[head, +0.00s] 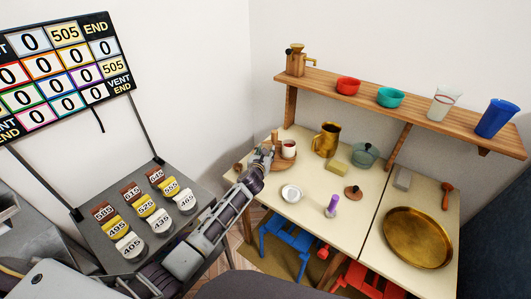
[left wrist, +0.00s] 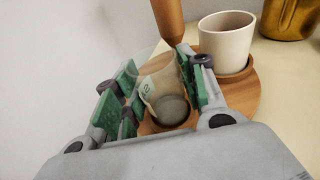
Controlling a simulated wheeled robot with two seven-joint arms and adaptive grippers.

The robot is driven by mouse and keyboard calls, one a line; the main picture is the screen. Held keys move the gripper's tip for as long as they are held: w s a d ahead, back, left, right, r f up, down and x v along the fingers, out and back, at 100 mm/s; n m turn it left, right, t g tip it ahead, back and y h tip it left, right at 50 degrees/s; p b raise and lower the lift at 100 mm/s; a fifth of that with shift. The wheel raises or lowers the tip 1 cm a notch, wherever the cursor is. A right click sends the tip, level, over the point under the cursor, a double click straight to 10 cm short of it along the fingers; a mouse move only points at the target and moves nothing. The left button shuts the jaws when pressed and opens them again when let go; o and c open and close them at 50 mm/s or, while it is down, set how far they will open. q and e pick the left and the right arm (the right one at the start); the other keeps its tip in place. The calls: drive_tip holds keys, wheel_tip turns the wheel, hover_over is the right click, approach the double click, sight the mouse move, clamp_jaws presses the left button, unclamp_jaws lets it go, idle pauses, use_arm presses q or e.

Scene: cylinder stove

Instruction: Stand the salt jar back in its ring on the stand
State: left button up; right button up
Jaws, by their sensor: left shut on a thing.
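The salt jar (left wrist: 160,88) is clear glass with a pale label, held between the fingers of my left gripper (left wrist: 160,100) in the left wrist view. The gripper is shut on it. The jar is slightly tilted in the picture, and its base lies over the front part of the round wooden stand (left wrist: 238,100). Wood shows around the base, but I cannot tell whether it rests in the ring or hovers. In the head view my left gripper (head: 262,160) is at the left side of the stand (head: 285,157) and hides the jar. My right gripper is not in view.
A white cup (left wrist: 226,42) stands on the stand beside a wooden post (left wrist: 168,20). A wooden shelf (head: 410,108) hangs above.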

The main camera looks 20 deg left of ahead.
use_arm(q)
drive_tip(key=shift+f, duration=0.15)
drive_tip(key=o, duration=1.2)
drive_tip(key=shift+s, duration=0.15)
drive_tip(key=shift+v, duration=5.85)
